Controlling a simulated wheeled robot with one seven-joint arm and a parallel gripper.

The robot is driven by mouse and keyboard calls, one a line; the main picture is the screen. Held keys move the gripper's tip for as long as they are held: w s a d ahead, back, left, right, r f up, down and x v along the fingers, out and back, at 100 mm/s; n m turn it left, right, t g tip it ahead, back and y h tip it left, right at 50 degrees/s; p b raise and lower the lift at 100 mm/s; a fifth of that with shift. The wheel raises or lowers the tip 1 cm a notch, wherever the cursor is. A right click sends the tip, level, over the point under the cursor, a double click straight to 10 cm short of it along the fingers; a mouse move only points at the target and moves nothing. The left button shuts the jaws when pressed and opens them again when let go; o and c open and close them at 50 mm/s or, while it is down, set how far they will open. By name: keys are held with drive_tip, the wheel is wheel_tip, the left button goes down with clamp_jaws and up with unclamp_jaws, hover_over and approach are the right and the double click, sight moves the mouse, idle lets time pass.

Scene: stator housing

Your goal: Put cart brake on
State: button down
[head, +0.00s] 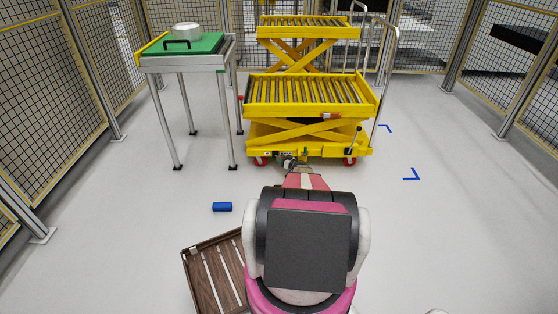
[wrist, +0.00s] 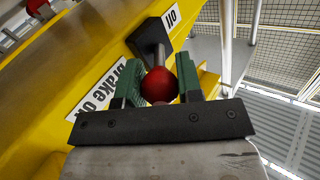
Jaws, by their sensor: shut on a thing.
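The yellow roller-top lift cart (head: 310,110) stands ahead of my arm. My gripper (wrist: 160,88) is shut on the red knob, one green finger on each side. A white "Brake on" label (wrist: 97,88) is left of the knob, partly covered by a finger. An "off" label (wrist: 171,17) is at the upper right of the lever. In the head view my gripper (head: 290,161) is small at the cart's low front edge, and I cannot make out the lever there.
A second yellow roller lift (head: 305,28) stands behind the cart. A green-topped table (head: 195,47) is at the left. A blue block (head: 222,207) and a brown slatted crate (head: 190,275) are on the floor. Mesh fencing surrounds the cell.

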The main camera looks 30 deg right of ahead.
drive_tip(key=c, duration=0.8)
unclamp_jaws()
wheel_tip(320, 180, up, 4)
drive_tip(key=a+r, duration=0.2)
drive_tip(key=a, duration=0.2)
drive_tip(key=a+r, duration=0.2)
drive_tip(key=a, duration=0.1)
drive_tip(key=a+r, duration=0.3)
drive_tip(key=a, duration=0.1)
drive_tip(key=shift+s+a, duration=0.25)
drive_tip(key=shift+a, duration=0.1)
